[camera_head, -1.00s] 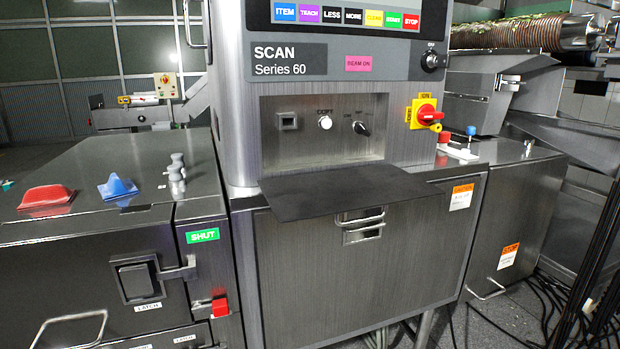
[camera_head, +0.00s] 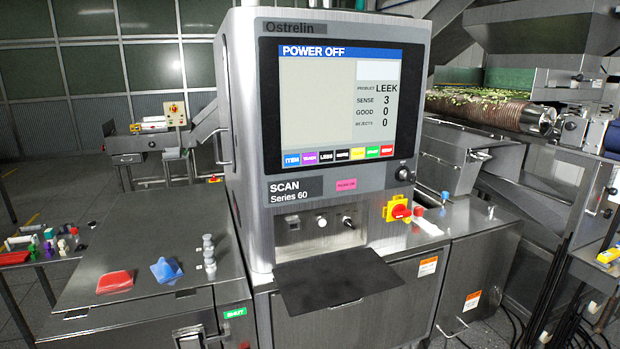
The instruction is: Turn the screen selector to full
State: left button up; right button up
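The grey inspection machine (camera_head: 245,130) stands in the middle of the head view. Its lit screen (camera_head: 336,100) reads "POWER OFF", with product LEEK, sense 3, good 0 and rejects 0. In the recessed panel below are a small square socket (camera_head: 294,224), a white round button (camera_head: 322,221) and a small dark rotary knob (camera_head: 348,222). The knob has small labels, too small to read, so I cannot tell its setting or whether it is the screen selector. Another black round switch (camera_head: 404,174) sits right of the "SCAN Series 60" label. Neither gripper is in view.
A dark shelf (camera_head: 335,283) juts out below the panel. A red rotary switch on a yellow plate (camera_head: 398,209) is at the right. A steel cabinet at left carries a red block (camera_head: 107,283), a blue piece (camera_head: 166,270) and a grey knobbed part (camera_head: 209,253). Cables hang at right.

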aim_at(347, 222)
jog(key=j+z, duration=0.35)
jog(key=j, duration=0.9)
